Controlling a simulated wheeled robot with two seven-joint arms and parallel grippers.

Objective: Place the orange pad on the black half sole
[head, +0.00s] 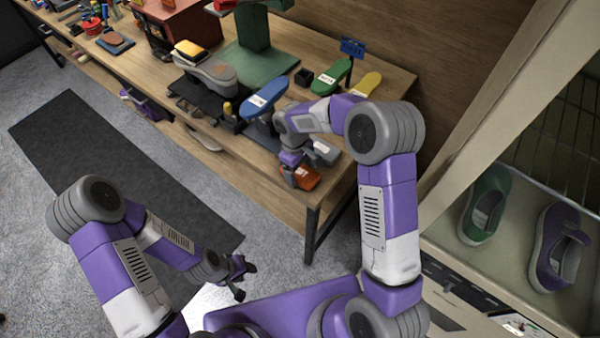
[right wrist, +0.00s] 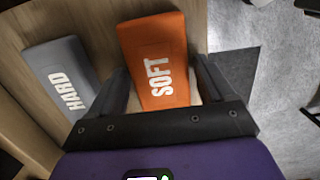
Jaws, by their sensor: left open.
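The orange pad (right wrist: 155,65), lettered SOFT, lies between the two fingers of my right gripper (right wrist: 160,75) in the right wrist view. The fingertips are close to its sides; I cannot tell whether they press on it. In the head view the orange pad (head: 305,177) shows below my right gripper at the table's front right corner. My left gripper (head: 240,279) is open and empty, low and away from the table. I cannot single out the black half sole; a dark mat (head: 205,100) with small dark pieces lies left of the blue sole (head: 265,99).
A grey pad (right wrist: 62,78) lettered HARD lies left of the orange one. Green (head: 331,77) and yellow (head: 367,84) soles stand behind my right arm. A shoe cabinet (head: 515,260) is at right.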

